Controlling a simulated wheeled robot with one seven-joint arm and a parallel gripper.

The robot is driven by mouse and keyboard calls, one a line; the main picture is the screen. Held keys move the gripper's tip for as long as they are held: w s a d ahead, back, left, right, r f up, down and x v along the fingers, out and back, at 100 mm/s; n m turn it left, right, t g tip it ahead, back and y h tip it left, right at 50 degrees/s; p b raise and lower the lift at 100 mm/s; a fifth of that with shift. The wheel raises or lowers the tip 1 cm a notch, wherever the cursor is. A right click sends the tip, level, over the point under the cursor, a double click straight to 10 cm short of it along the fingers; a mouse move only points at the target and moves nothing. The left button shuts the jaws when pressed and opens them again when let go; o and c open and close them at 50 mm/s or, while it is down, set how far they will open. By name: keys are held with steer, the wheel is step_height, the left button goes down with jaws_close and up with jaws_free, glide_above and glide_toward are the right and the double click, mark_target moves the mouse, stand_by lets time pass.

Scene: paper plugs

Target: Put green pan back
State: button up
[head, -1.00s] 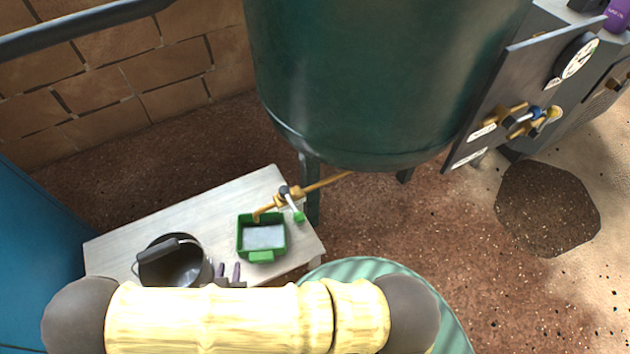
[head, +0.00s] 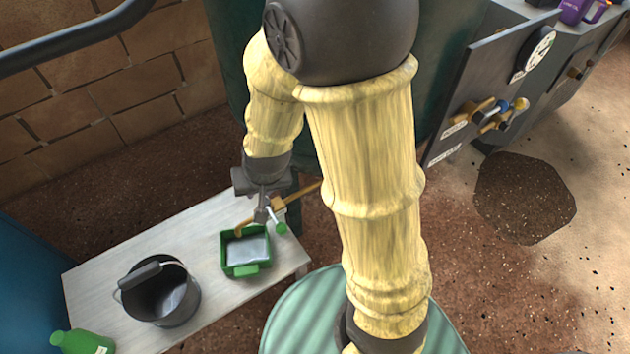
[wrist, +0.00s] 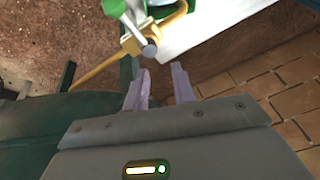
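The green pan (head: 246,270) sits on the pale bench near its right end, its inside pale grey. A brass tap (head: 243,229) with a green-tipped lever (head: 280,228) reaches over the pan's back edge. My gripper (head: 262,208) is at the tap, above and behind the pan; its fingers are hard to make out there. In the wrist view my gripper (wrist: 163,70) shows two purple fingers apart with nothing between them. The brass tap (wrist: 135,45) is just beyond the fingertips. Part of the green pan (wrist: 158,9) shows at the top edge.
A dark bucket (head: 182,311) with a handle stands on the bench (head: 110,270) left of the pan. A green bottle (head: 80,342) is at the bottom left. The big green tank (head: 228,60) rises behind my arm. A striped green round surface (head: 300,325) lies at the front.

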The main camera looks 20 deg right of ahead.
steer(key=s+d+r, duration=0.2)
steer(key=s+d, duration=0.1)
steer(key=d, duration=0.2)
steer(key=s+d+r+g+h, duration=0.1)
steer(key=s+d+r, duration=0.2)
steer(key=d, duration=0.3)
steer(key=shift+n, duration=0.4)
step_height(320, 180, up, 4)
steer(key=p, duration=0.3)
steer(key=shift+f+p, duration=0.2)
steer(key=shift+p, duration=0.15)
steer(key=shift+w, duration=0.1)
